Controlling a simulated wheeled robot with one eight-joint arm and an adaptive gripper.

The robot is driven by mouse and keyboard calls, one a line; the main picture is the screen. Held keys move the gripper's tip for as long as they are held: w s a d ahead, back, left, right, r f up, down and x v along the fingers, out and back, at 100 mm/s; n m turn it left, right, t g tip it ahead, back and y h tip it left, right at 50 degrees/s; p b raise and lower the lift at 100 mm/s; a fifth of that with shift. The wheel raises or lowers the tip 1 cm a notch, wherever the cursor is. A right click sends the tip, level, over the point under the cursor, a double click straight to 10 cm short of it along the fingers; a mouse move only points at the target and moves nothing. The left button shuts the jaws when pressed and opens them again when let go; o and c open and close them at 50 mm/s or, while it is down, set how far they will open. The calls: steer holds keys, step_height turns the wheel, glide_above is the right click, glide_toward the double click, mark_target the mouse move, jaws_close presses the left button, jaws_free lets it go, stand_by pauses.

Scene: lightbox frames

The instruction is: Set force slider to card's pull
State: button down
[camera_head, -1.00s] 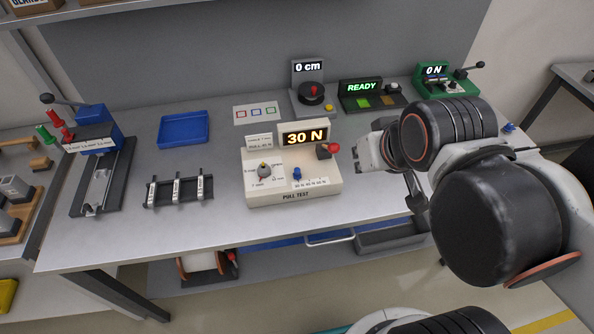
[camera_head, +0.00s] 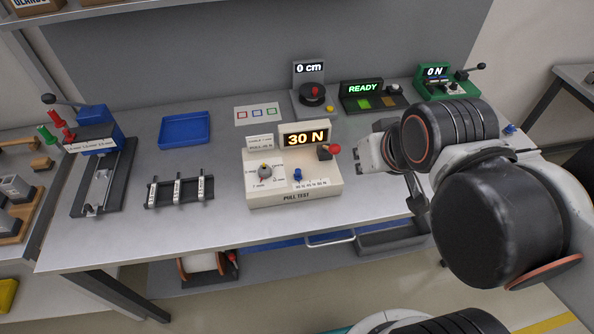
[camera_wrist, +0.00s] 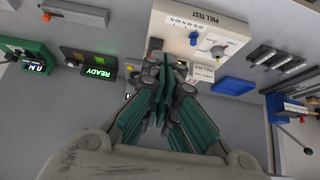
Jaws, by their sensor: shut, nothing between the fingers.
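The cream pull-test box (camera_head: 272,199) stands mid-bench, and its display (camera_head: 306,138) reads 30 N. The blue force slider knob (camera_head: 297,174) is on its front panel, near the left end of the printed force scale. The knob also shows in the wrist view (camera_wrist: 193,38). A small white card (camera_head: 260,142) stands at the box's back left; its pull figure is too small to read surely. My gripper (camera_wrist: 165,68) is shut and empty, apart from the slider.
A grey selector dial (camera_head: 265,171) is left of the slider. Behind are a READY unit (camera_head: 362,90) and a 0 cm unit (camera_head: 310,80).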

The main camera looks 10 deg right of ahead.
steer(key=c, duration=2.3)
jaws_free()
steer(key=o, duration=0.5)
steer(key=shift+c, duration=0.2)
steer(key=shift+o, duration=1.4)
steer(key=shift+w+a+r, duration=0.1)
steer(key=shift+w+r, duration=0.1)
steer(key=m+g+p, duration=0.4)
steer(key=m+g, duration=0.3)
steer(key=m, duration=0.2)
glide_above(298, 171)
step_height(298, 171, down, 5)
step_height(298, 171, down, 14)
steer(key=b, duration=0.4)
steer(key=shift+w, duration=0.1)
jaws_close()
